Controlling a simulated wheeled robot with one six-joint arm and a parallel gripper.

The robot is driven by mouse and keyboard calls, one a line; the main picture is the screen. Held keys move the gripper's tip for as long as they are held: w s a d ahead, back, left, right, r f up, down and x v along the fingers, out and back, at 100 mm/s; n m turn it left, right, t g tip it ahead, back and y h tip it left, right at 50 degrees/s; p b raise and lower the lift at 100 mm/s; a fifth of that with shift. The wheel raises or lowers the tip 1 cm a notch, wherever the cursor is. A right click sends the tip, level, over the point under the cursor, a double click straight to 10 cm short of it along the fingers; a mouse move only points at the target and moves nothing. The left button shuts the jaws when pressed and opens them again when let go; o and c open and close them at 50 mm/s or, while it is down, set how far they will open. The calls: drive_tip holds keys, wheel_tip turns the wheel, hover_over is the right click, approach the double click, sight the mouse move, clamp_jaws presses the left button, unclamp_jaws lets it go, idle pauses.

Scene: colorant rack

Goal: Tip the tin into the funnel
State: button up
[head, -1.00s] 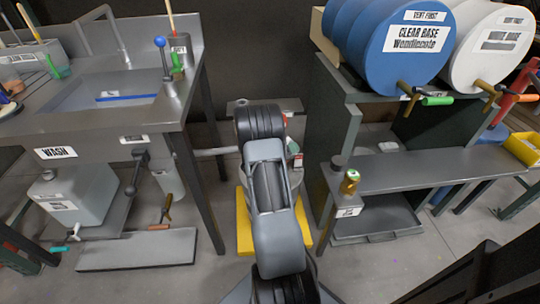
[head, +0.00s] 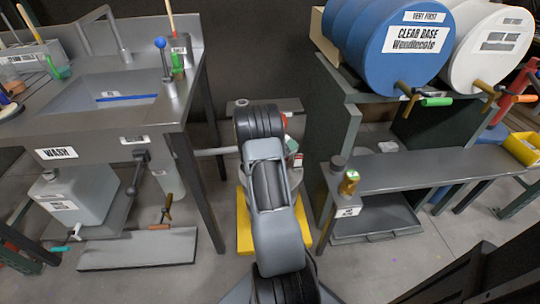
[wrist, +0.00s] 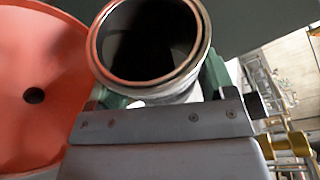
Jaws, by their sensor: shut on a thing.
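A metal tin (wrist: 150,50) is in my gripper (wrist: 163,92), which is shut on it, with a green finger on either side. In the wrist view the tin's round open mouth faces the camera. Its inside is dark, so I cannot tell what it holds. The funnel (wrist: 35,90) looks like a wide orange-red bowl with a dark hole, left of the tin and close to it. I cannot tell whether they touch. In the head view a small red part of it (head: 284,119) shows beside my arm. My arm hides the gripper and tin there.
A wash sink (head: 110,95) stands left. A rack with a blue drum (head: 400,65) and a white drum (head: 490,60) stands right. A gold can (head: 349,183) sits on a small ledge at the rack's near corner. Floor between is narrow, with a yellow base (head: 244,235) under my arm.

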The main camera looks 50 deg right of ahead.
drive_tip(key=shift+r+n, duration=0.35)
drive_tip(key=shift+n, duration=0.25)
drive_tip(key=shift+f+n+h+b, duration=0.3)
drive_tip(key=shift+n+h, duration=0.3)
drive_tip(key=shift+n, duration=0.1)
idle(1.3)
drive_tip(key=shift+w+a+r+n+h+p, duration=0.3)
drive_tip(key=shift+w+r+n+p, duration=0.1)
drive_tip(key=shift+w+n+p, duration=0.35)
idle(1.1)
drive_tip(key=shift+w+f+n+h, duration=0.1)
drive_tip(key=shift+f+n+h, duration=0.3)
drive_tip(key=shift+n, duration=0.55)
idle(0.9)
drive_tip(key=shift+w+a+r+n+h+p, duration=0.1)
drive_tip(key=shift+w+r+n+h+p, duration=0.2)
drive_tip(key=shift+n, duration=0.6)
idle(0.7)
